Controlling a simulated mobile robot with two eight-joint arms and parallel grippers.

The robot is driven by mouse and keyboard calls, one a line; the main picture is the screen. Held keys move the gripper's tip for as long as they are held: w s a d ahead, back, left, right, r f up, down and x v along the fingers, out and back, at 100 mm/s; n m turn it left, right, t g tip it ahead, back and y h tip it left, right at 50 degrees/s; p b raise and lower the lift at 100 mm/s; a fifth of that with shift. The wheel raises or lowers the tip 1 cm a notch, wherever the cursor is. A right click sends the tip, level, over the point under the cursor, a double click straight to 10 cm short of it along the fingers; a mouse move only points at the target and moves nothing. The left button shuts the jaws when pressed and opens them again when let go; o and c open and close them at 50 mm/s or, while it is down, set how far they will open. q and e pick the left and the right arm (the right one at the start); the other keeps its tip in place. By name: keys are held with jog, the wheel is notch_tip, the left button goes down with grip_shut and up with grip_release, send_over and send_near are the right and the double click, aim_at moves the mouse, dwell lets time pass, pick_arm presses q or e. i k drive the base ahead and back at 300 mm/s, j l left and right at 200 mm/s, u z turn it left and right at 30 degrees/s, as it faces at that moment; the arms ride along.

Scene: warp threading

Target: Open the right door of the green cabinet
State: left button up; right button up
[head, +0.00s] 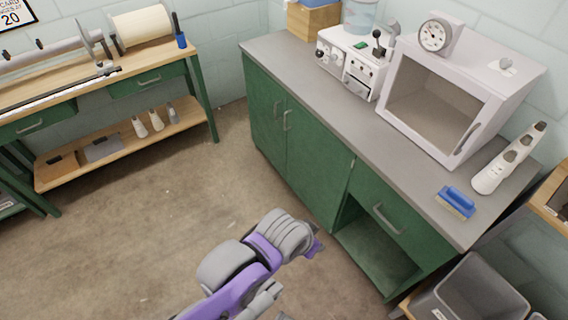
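The green cabinet (399,247) stands under a grey worktop on the right in the head view. The right door's handle (287,120) is at that door's upper left. A purple and grey arm of mine reaches up from the bottom middle, over the floor in front of the cabinet and apart from the doors. I make out no gripper fingers in the frame.
A drawer (383,204) sits above an open green compartment (375,260) right of the doors. On the worktop are a grey control box (350,68), a white oven-like box (480,75) and a blue brush (456,202). A grey bin (482,290) stands lower right. The floor before the doors is clear.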

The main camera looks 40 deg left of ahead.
aim_at(321, 166)
jog(key=u, duration=1.2)
jog(key=i+j+u, duration=0.15)
jog(key=i+u, duration=0.55)
jog(key=i, duration=0.2)
